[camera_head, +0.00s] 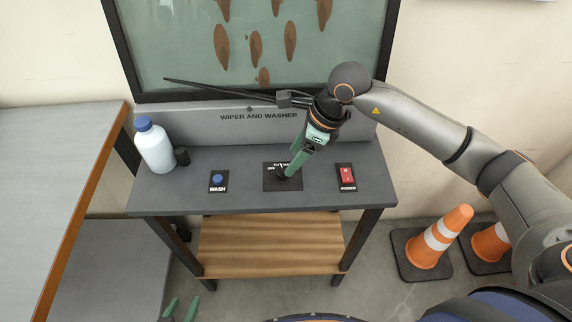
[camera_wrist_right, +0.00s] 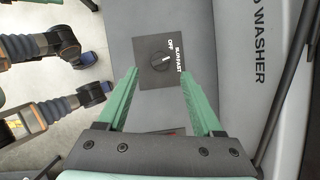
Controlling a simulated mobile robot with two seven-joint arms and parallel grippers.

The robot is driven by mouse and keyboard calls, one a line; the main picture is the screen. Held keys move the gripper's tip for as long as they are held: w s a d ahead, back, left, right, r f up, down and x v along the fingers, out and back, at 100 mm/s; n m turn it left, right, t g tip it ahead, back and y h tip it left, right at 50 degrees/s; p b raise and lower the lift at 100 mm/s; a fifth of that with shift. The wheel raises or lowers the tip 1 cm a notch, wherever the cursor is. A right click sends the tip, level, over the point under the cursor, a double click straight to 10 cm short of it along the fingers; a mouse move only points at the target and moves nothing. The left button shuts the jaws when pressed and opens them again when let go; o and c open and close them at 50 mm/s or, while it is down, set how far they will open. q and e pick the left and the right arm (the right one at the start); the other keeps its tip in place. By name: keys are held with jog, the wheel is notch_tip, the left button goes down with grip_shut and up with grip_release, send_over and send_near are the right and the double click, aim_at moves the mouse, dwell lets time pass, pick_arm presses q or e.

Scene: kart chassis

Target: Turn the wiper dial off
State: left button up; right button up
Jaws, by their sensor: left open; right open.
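The wiper dial (camera_wrist_right: 158,61) is a round black knob on a black plate marked OFF, SLOW and FAST. Its white pointer mark points right in the right wrist view, roughly toward SLOW and away from OFF. In the head view the dial plate (camera_head: 270,184) is partly covered by my right gripper (camera_head: 286,174). In the wrist view my right gripper (camera_wrist_right: 160,74) is open, with its green fingers spread either side of the dial's line; contact cannot be told. My left gripper (camera_head: 181,308) is open and empty at the bottom edge of the head view, away from the console.
The grey console (camera_head: 240,202) also carries a blue WASH button (camera_head: 217,180) and a red POWER switch (camera_head: 347,175). A white bottle (camera_head: 154,150) stands at its left. A wiper arm (camera_head: 215,88) crosses the dirty glass (camera_head: 180,45). Orange cones (camera_head: 443,236) stand on the right.

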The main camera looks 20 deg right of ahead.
aim_at(282, 172)
jog(key=x, duration=0.5)
jog(key=shift+a+f, duration=0.1)
grip_shut()
dwell(0.4)
